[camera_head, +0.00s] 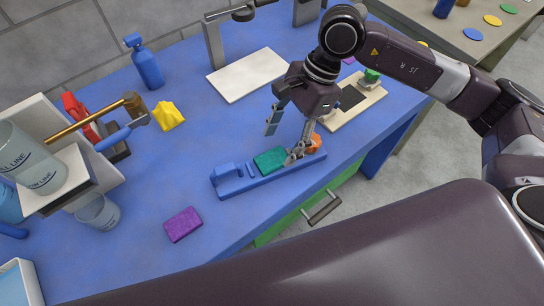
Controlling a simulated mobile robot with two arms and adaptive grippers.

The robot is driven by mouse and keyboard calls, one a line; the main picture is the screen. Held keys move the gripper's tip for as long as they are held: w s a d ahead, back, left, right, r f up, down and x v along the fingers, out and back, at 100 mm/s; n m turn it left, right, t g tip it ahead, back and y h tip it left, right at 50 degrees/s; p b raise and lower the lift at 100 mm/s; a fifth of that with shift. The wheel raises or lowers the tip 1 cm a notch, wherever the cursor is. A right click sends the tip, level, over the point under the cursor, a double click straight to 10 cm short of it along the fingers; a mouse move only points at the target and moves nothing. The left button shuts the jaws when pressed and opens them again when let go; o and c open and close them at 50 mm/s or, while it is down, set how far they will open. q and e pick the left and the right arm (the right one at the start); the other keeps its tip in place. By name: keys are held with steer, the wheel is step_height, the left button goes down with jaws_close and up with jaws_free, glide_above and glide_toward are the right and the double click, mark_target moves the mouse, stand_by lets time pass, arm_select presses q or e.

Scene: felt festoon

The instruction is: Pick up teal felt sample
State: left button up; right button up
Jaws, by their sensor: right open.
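The teal felt sample (270,160) lies on a long blue tray (232,189) near the front edge of the blue table. My right gripper (284,142) is open above the tray. Its left finger hangs over the table behind the sample, and its right finger is low beside the sample's right end. I cannot tell whether that finger touches it. Nothing shows between the fingers. My left gripper is not in view.
An orange piece (315,143) sits right of the gripper on the tray. A purple block (183,224) lies front left. A white board (248,75), blue spray bottle (148,65) and yellow piece (168,115) are behind.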

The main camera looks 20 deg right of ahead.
mark_target(273, 158)
steer(key=shift+p+x, duration=0.5)
steer(key=shift+x, duration=1.45)
steer(key=shift+s, duration=0.15)
steer(key=c, duration=1.2)
steer(key=shift+o, duration=0.2)
steer(key=shift+r, duration=0.1)
